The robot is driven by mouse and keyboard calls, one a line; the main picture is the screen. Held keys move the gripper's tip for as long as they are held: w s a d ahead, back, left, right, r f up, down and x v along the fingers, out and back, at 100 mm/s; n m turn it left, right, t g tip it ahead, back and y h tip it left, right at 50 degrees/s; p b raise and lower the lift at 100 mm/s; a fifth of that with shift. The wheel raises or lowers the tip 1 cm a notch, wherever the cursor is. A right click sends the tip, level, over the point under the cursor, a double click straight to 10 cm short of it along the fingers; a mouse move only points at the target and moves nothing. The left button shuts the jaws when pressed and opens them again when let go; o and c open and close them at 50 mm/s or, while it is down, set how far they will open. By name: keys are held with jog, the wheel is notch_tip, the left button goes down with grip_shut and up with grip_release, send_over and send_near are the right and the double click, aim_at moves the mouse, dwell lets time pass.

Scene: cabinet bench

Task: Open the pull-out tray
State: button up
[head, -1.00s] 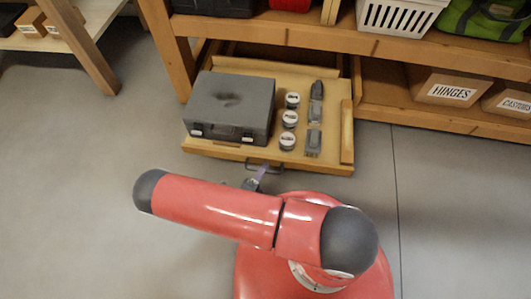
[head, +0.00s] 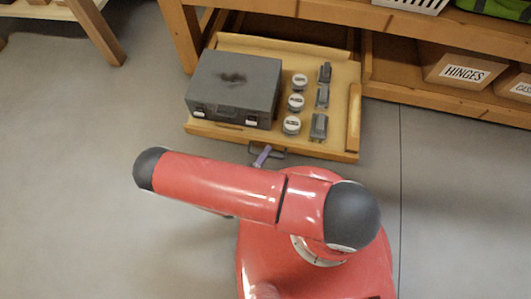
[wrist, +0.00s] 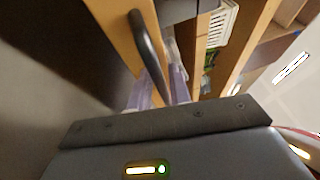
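The pull-out tray (head: 210,128) is wooden and sits low under the bench, extended well out over the floor. Its dark bar handle (head: 281,152) is on the front edge; it also shows large in the wrist view (wrist: 147,50). My gripper (head: 262,156) is at the handle, mostly hidden behind my arm in the head view. In the wrist view its purple fingers (wrist: 158,92) lie on both sides of the handle bar, closed on it. The exact contact is partly hidden.
On the tray are a grey case (head: 234,88), several round labelled tins (head: 296,102) and small grey items (head: 322,96). A bin labelled HINGES (head: 464,72) stands on the low shelf at right. The floor at left is clear.

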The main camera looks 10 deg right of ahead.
jog(key=v, duration=0.7)
jog(key=shift+s+a, duration=0.2)
jog(key=shift+s, duration=0.1)
dwell(0.3)
jog(key=w+d+r+m+g+y+p, duration=0.1)
jog(key=w+d+r+m+g, duration=0.1)
jog(key=r+m+g, duration=0.5)
jog(key=w+d+r+m+g+p, duration=0.1)
jog(key=w+r+m+g, duration=0.25)
jog(key=r+m, duration=0.6)
jog(key=w+d+r+m+g+y+p, duration=0.1)
jog(key=d+r+m+g, duration=0.1)
jog(key=r+m+g, duration=0.6)
jog(key=s+d+r+m+t+y+p, duration=0.1)
jog(key=s+d+r+m+t+y, duration=0.1)
jog(key=r+m, duration=0.4)
jog(key=s+d+r+m+t+y+p, duration=0.2)
jog(key=d+r+m+t+y, duration=0.2)
jog(key=r, duration=0.9)
jog(key=s+d+r+m+t+y+p, duration=0.2)
jog(key=d+r+m+t+y, duration=0.1)
jog(key=r+m, duration=0.6)
jog(key=shift+s+d+r+m+y, duration=0.4)
jog(key=shift+d+m+y, duration=0.45)
jog(key=shift+y, duration=0.25)
